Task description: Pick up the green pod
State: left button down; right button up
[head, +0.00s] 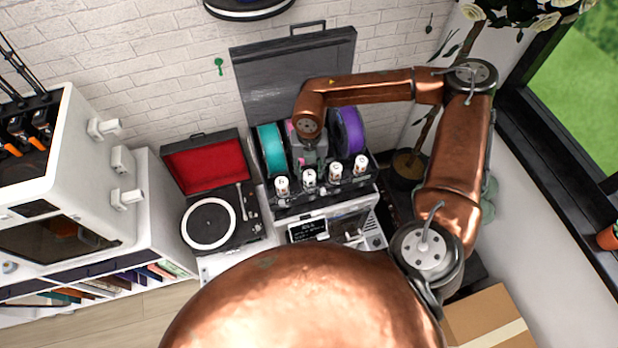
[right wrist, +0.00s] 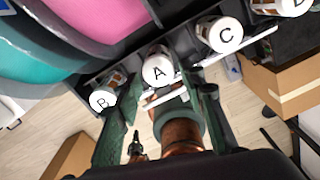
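I cannot make out a green pod in either view. Several white-topped canisters stand in a row on the black rack (head: 322,202); in the right wrist view their tops read B (right wrist: 103,99), A (right wrist: 157,70) and C (right wrist: 226,36), with another at the top edge. Their side colours are mostly hidden. My right gripper (head: 312,158) hangs over the rack between the spools, behind the canisters. In the right wrist view its dark green fingers are spread wide and empty, with canister A beyond the gap.
A teal spool (head: 271,150) and a purple spool (head: 350,132) stand close on either side of my right gripper. An open dark lid (head: 290,75) rises behind. A turntable (head: 209,223) is at left, a cardboard box (head: 490,320) at lower right.

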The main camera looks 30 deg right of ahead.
aim_at(309, 174)
jog(key=f+p, duration=0.1)
jog(key=f, duration=0.3)
jog(key=shift+w+f+p, duration=0.2)
jog(key=shift+p, duration=0.2)
jog(key=shift+f, duration=0.45)
jog(key=c, duration=0.9)
